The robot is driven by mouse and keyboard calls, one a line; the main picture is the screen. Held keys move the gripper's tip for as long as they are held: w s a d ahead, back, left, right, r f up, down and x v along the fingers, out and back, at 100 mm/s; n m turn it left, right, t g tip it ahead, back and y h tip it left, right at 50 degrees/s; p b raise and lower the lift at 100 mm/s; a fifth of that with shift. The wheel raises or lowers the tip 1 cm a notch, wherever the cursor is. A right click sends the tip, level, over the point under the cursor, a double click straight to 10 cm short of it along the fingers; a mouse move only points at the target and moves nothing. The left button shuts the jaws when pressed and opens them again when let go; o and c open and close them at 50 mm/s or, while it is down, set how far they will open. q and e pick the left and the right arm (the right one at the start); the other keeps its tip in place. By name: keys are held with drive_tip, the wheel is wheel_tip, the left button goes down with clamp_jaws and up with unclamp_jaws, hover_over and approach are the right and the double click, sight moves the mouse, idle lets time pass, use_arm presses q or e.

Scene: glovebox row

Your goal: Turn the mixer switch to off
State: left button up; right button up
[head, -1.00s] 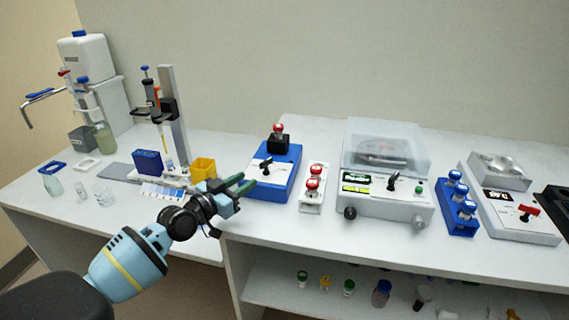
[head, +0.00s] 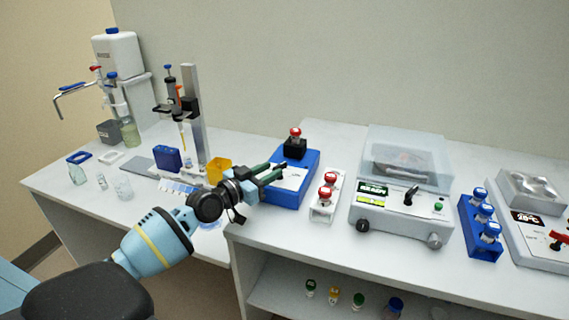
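The mixer is the blue box (head: 306,184) with a white top panel, left of centre on the bench. A black cup on its back holds a red-capped vial (head: 295,134). A small dark switch (head: 282,164) is on its panel, partly hidden by my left gripper. My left gripper (head: 277,171) reaches in from the left with its two green fingers apart, over the mixer's panel and close to the switch. I cannot tell whether they touch it. My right gripper is not in view.
A white rack with red-capped vials (head: 324,198) stands just right of the mixer. Farther right are a lidded centrifuge (head: 395,217) and a blue vial rack (head: 479,229). A yellow box (head: 218,170) and a pipette stand (head: 193,110) are left. The lower shelf holds several vials.

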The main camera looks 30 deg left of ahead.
sight(285, 162)
use_arm(q)
drive_tip(key=x, duration=0.5)
drive_tip(key=shift+b, duration=0.3)
drive_tip(key=shift+w+d, duration=0.15)
drive_tip(key=shift+w, duration=0.35)
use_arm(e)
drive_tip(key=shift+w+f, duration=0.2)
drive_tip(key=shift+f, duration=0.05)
use_arm(q)
drive_tip(key=shift+c, duration=0.3)
drive_tip(key=c, duration=0.5)
clamp_jaws()
drive_tip(key=shift+r+p, duration=0.2)
drive_tip(key=shift+p, duration=0.1)
drive_tip(key=n+y+p, duration=0.1)
drive_tip(key=y+p, duration=0.1)
drive_tip(key=p, duration=0.1)
drive_tip(key=shift+r, duration=0.2)
drive_tip(key=shift+f, duration=0.4)
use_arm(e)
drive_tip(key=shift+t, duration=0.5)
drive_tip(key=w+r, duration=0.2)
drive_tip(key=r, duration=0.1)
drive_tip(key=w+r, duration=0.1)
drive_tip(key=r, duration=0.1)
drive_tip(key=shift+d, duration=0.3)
